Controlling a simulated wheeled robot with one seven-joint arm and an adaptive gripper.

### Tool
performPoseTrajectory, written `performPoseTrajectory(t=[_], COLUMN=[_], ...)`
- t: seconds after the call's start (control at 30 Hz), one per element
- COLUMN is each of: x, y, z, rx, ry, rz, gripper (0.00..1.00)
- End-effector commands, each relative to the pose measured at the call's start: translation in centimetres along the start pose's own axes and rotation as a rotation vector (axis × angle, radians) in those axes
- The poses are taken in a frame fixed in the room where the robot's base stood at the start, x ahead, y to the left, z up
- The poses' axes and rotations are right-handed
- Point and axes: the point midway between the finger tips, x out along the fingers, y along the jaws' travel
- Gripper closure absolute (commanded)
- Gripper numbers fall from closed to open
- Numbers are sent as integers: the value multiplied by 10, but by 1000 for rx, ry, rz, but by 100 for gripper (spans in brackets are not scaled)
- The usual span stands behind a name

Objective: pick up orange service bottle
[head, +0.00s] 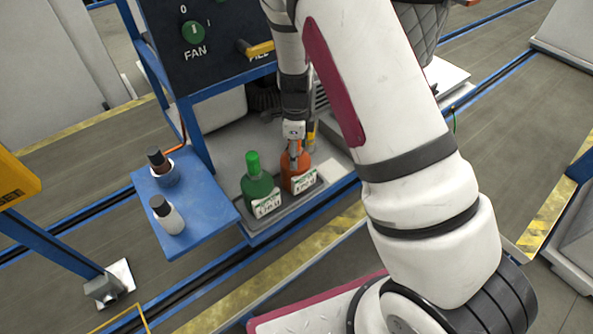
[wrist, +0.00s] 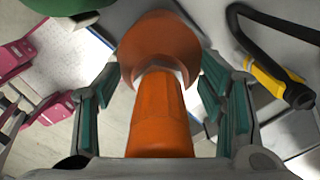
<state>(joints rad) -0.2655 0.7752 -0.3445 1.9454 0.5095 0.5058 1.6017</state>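The orange service bottle (head: 297,178) stands upright with a white label, beside the green bottle (head: 258,188), on the low tray of the blue frame. My gripper (head: 295,157) points down over its top. In the wrist view, the orange bottle (wrist: 160,115) lies between the two teal-padded fingers of my gripper (wrist: 160,92). The fingers are apart, one on each side of its cap and neck, with gaps showing. The arm and gripper hide part of the bottle's top in the head view.
The FAN control panel (head: 205,45) rises behind. A black-and-yellow handle (wrist: 270,70) lies at right in the wrist view.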

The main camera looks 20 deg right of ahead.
Motion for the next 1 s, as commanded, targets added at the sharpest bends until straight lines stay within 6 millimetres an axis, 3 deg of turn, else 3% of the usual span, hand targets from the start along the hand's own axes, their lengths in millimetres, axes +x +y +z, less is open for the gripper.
performPoseTrajectory(t=[0.03, 0.23, 0.27, 0.67, 1.0], x=[0, 0, 0, -3, -25], y=[0, 0, 0, -1, -1], z=[0, 0, 0, 0, 1], rx=[0, 0, 0, 0, -1], ry=[0, 0, 0, -1, -2], rz=[0, 0, 0, -1, -2], gripper=[52, 98, 100, 100, 100])
